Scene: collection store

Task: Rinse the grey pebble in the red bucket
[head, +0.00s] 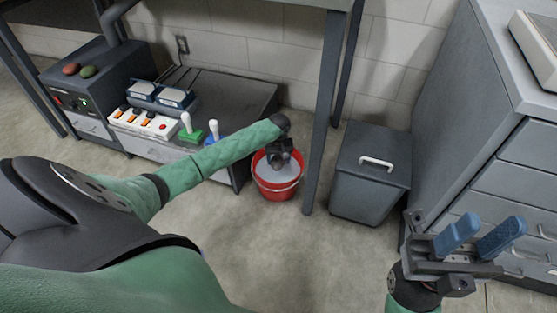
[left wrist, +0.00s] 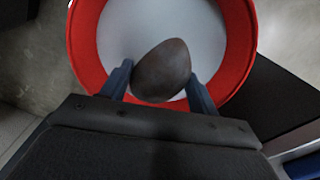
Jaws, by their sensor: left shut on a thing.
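The red bucket (head: 277,188) stands on the floor beside a dark table leg, with a pale grey-white content showing inside. My left gripper (head: 284,160) is over the bucket's opening, pointing down. In the left wrist view, my left gripper (left wrist: 162,85) is shut on the grey pebble (left wrist: 161,70), which looks dark brownish grey. Behind the pebble are the bucket's red rim (left wrist: 87,50) and pale inside. I cannot tell whether the pebble touches the content. In the head view the pebble is hidden by the gripper. My right gripper (head: 478,238) is open and empty at the lower right.
A grey lidded bin (head: 370,178) stands right of the table leg (head: 323,120). A low bench (head: 240,105) at left holds a white switch panel (head: 143,123) and joysticks. Reddish and green pebbles lie on a dark box (head: 88,58). Grey drawers (head: 505,185) stand at right.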

